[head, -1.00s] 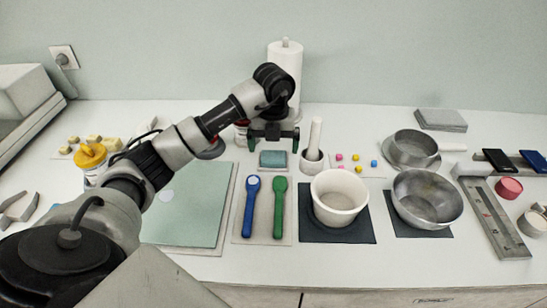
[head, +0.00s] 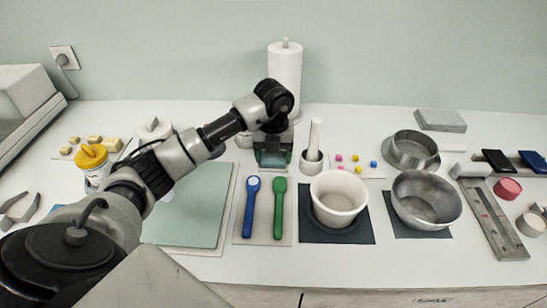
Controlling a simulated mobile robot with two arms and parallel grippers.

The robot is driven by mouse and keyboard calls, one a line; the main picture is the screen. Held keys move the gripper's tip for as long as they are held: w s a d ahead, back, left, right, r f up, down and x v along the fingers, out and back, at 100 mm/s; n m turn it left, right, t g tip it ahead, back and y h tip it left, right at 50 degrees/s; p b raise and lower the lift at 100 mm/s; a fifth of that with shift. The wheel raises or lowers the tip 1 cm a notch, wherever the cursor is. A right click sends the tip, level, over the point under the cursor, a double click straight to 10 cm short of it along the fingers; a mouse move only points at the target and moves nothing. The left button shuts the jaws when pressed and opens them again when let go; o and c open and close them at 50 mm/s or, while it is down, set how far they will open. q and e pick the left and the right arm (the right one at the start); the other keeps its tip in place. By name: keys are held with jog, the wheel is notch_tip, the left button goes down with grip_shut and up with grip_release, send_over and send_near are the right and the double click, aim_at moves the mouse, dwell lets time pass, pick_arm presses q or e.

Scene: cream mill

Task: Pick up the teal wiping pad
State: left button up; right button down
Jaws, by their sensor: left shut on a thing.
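The teal wiping pad (head: 272,161) lies at the back middle of the table, behind the blue and green spoons. My left gripper (head: 273,158) has come down over it from above. Its two dark fingers stand at the left and right sides of the pad, shut on it. The pad's back part is hidden by the gripper. It looks to be at or near table height; I cannot tell whether it is clear of the surface. My right gripper is not in view.
A blue spoon (head: 250,208) and a green spoon (head: 279,208) lie in front on a mat. A mortar with pestle (head: 313,159) stands close on the right. A paper towel roll (head: 286,75) stands behind. A white bowl (head: 338,196) is at front right.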

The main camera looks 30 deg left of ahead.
aim_at(274, 155)
pick_arm(q)
jog(key=shift+r, duration=0.55)
notch_tip(274, 155, up, 3)
jog(key=shift+w+f+b, duration=0.1)
jog(key=shift+f+b, duration=0.1)
jog(key=shift+b, duration=0.2)
jog(key=s+d+r, duration=0.6)
jog(key=d+r, duration=0.1)
jog(key=d, duration=0.3)
jog(key=shift+d+r+p, duration=0.15)
jog(key=shift+r+p, duration=0.05)
jog(key=shift+p, duration=0.15)
